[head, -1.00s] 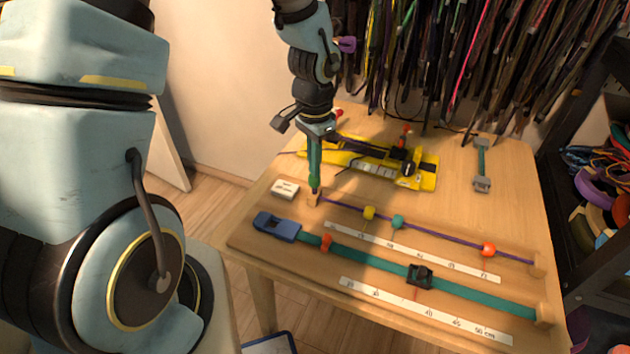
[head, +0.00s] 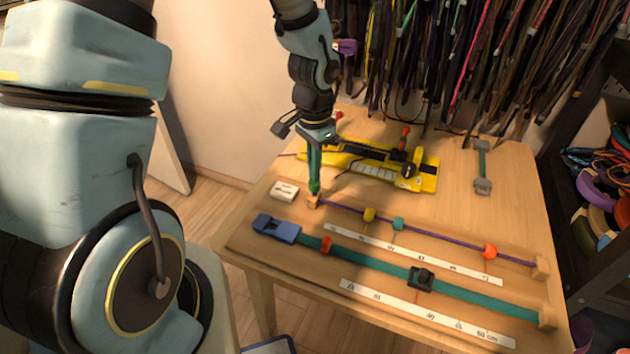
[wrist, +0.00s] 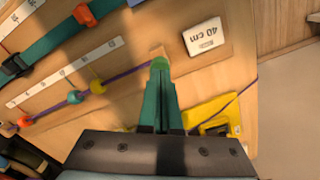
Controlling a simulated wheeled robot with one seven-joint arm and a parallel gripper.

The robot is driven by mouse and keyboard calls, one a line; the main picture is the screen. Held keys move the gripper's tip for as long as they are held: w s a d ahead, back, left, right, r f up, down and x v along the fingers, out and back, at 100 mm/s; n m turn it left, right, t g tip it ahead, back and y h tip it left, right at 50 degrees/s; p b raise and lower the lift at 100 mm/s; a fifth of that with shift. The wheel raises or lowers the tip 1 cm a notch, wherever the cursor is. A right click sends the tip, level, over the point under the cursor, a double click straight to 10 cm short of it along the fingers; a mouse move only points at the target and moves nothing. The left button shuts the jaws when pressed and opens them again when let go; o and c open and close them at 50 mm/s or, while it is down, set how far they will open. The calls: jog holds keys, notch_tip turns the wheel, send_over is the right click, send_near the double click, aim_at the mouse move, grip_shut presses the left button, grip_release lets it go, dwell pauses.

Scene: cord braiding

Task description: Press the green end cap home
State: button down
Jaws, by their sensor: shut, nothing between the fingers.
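The green end cap (wrist: 159,62) shows at the tips of my fingers in the wrist view, over a small wooden end block (head: 313,200) at the left end of the purple cord (head: 345,207). My gripper (head: 314,183) points straight down there, its teal fingers shut together with nothing between them. In the wrist view the fingertips (wrist: 160,77) meet the cap's near side and appear to touch it. The fingers partly hide the cap, and I cannot tell how deep it sits.
Yellow (head: 369,214), teal (head: 398,223) and orange (head: 490,251) beads sit along the cord. A white label block (head: 284,190) lies close left of the fingers. A yellow tool (head: 425,178) lies behind. A teal strap (head: 370,263) runs in front.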

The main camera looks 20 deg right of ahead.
notch_tip(320, 180, up, 8)
jog(key=p, duration=0.6)
jog(key=shift+f, duration=0.15)
dwell(0.5)
